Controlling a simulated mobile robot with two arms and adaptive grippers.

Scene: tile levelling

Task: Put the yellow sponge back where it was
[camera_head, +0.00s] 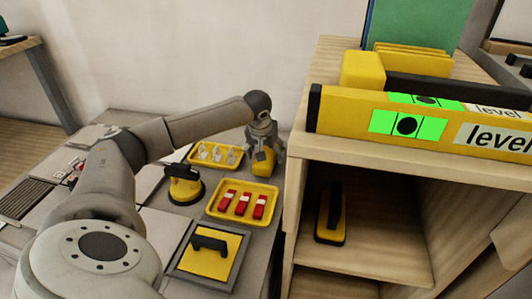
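A yellow block (263,163), which looks like the sponge, is at the back right of the low worktop, beside the wooden shelf unit. My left gripper (264,147) points down right at its top, with its fingers close around the upper part. The view is too small to tell whether the fingers press on it or whether it rests on the worktop. Another yellow block (362,69) lies on top of the shelf unit, behind the level. My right gripper is not in view.
A yellow tray (213,212) holds red pieces; another yellow tray (194,161) holds pale clips. A yellow-black suction lifter (183,187) and a yellow float (205,262) in a grey tray are nearby. A long yellow level (350,112) lies on the shelf unit (372,154), right of my gripper.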

